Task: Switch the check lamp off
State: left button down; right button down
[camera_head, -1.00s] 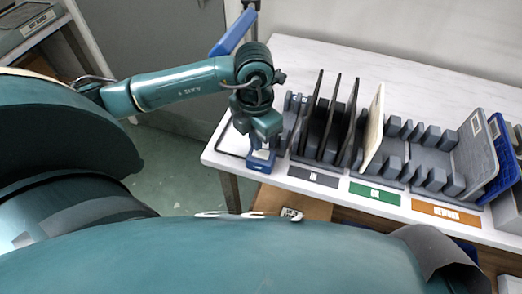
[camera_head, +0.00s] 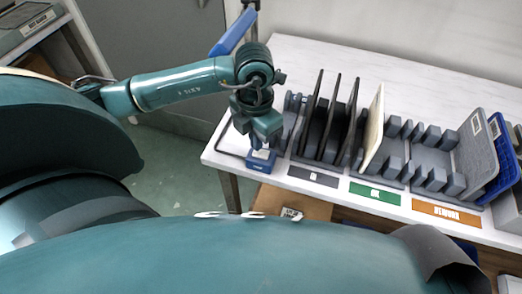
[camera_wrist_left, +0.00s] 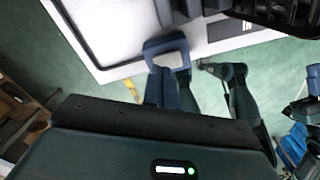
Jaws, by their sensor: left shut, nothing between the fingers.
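A blue bar-shaped lamp head (camera_head: 232,33), which looks like the check lamp, sits on a dark post behind my left arm. Its lit face is turned away, so I cannot tell whether it glows. A small blue switch box (camera_head: 261,163) with a pale top plate stands at the table's front left corner; it also shows in the left wrist view (camera_wrist_left: 152,47). My left gripper (camera_head: 262,147) is shut and empty, pointing down right at this box. In the left wrist view its fingertips (camera_wrist_left: 173,73) reach the pale plate; I cannot tell whether they touch. My right gripper is out of view.
Right of the box, a grey rack holds several dark panels (camera_head: 335,118) and a cream panel (camera_head: 373,128), close to my left gripper. Grey and blue trays (camera_head: 478,155) stand at the right. Grey, green (camera_head: 375,194) and orange labels line the front edge. The table's back is clear.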

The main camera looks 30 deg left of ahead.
pick_arm(q)
jog(key=shift+f+b, duration=0.8)
jog(key=shift+f, duration=0.05)
dwell(0.3)
jog(key=shift+r+p, duration=2.4)
jog(key=shift+r, duration=1.15)
